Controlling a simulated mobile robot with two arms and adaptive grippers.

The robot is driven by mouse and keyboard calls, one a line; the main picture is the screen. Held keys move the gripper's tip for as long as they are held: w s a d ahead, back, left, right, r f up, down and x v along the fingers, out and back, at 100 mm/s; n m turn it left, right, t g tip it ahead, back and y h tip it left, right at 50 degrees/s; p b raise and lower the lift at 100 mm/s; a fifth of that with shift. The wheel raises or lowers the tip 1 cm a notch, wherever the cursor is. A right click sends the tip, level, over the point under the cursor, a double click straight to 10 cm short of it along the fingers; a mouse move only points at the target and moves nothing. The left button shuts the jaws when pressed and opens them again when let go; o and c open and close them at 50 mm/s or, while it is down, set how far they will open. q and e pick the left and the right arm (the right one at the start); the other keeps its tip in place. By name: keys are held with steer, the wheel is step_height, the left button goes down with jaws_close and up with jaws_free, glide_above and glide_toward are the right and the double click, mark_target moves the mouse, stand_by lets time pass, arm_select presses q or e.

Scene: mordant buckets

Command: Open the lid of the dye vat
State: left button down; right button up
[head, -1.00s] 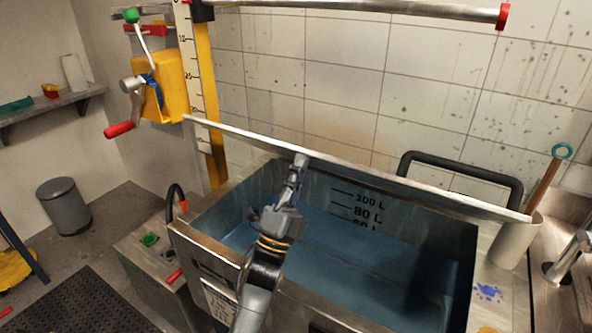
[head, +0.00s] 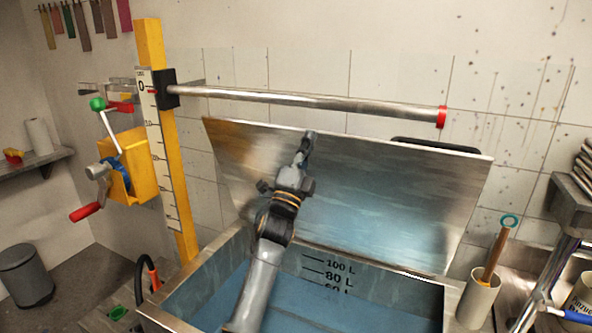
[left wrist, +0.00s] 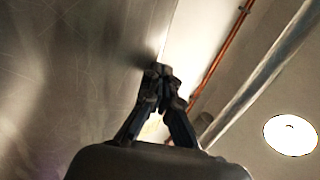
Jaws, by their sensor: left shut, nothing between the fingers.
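The dye vat's metal lid (head: 400,200) stands raised and leans back toward the tiled wall in the head view. The vat (head: 212,262) lies open below it, with blue liquid (head: 345,310) and litre marks on its inner wall. My left gripper (head: 309,136) is shut and empty at the lid's inner face, close to its top edge. In the left wrist view the shut fingertips (left wrist: 158,72) are at the lid's edge, and the lid's scratched metal face (left wrist: 75,70) fills the left side. Exact contact is hard to tell. My right gripper is not in view.
A steel bar (head: 310,101) with a red end runs above the lid from a yellow post (head: 178,190). A yellow crank box (head: 130,165) hangs at left. A cup holding a wooden-handled tool (head: 480,298) stands right of the vat.

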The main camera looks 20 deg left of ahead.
arm_select(q)
steer(key=shift+g, duration=0.5)
steer(key=x, duration=0.3)
steer(key=f+x, duration=0.1)
steer(key=x, duration=0.1)
steer(key=shift+w+p, duration=0.3)
steer(key=shift+p, duration=0.1)
steer(key=shift+w+r, duration=0.2)
steer(key=shift+w, duration=0.6)
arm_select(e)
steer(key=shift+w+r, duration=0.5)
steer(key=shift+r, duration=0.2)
